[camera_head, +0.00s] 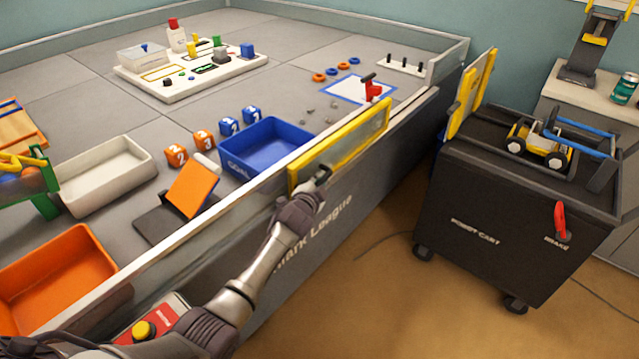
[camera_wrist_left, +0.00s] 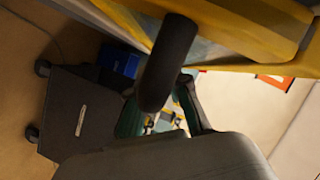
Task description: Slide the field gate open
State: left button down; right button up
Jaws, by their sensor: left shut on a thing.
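The field gate (camera_head: 343,147) is a clear panel in a yellow frame, set along the near wall of the field. Its dark handle (camera_head: 323,174) stands out from the gate's outer face near its left end. My left gripper (camera_head: 316,184) is at this handle and is shut on it. In the left wrist view, the thick black handle (camera_wrist_left: 170,60) runs between the fingers of my left gripper (camera_wrist_left: 163,103), with the yellow gate frame (camera_wrist_left: 245,38) above. The fingertips' exact contact is partly hidden. My right gripper is not in view.
A black robot cart (camera_head: 515,225) stands on the floor to the right, carrying a small vehicle (camera_head: 540,150). Inside the field, a blue bin (camera_head: 265,146) sits close behind the wall (camera_head: 230,215). An emergency-stop box (camera_head: 150,322) is at lower left.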

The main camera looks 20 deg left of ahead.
pick_arm(q)
jog(key=shift+s+f, duration=0.1)
jog(key=shift+f, duration=0.15)
jog(key=c, duration=1.5)
grip_release()
jog(key=o, duration=0.4)
jog(key=shift+s+r, duration=0.2)
jog(key=shift+c, duration=0.2)
jog(key=shift+w, duration=0.1)
jog(key=v, duration=1.2)
jog(key=shift+a, duration=0.1)
